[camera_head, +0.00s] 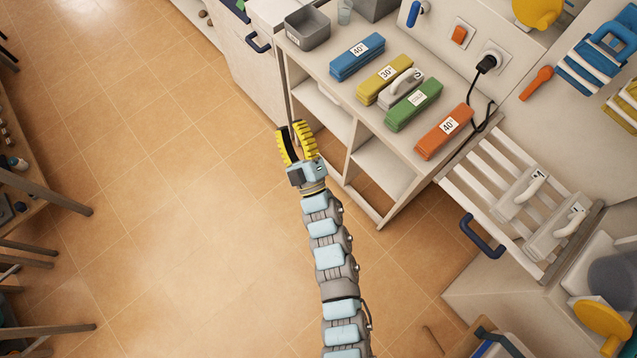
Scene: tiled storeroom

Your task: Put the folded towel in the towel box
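My gripper (291,128) has two yellow ribbed fingers, apart, with nothing visible between them. It is over the tiled floor, left of the shelf unit's front in the picture. On the unit's top lie flat, folded-looking blocks with white tags: a blue one (351,62), a yellow one (377,84), a green one (418,103) and an orange one (439,141). I cannot tell which, if any, is the folded towel. A grey open box (307,29) stands at the top's far left corner; I cannot tell whether it is the towel box.
The shelf unit (360,134) has open compartments. A slatted rack (497,181) with a dark blue handle (482,236) is at right. Wooden furniture legs (45,192) are at left. The middle floor is clear.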

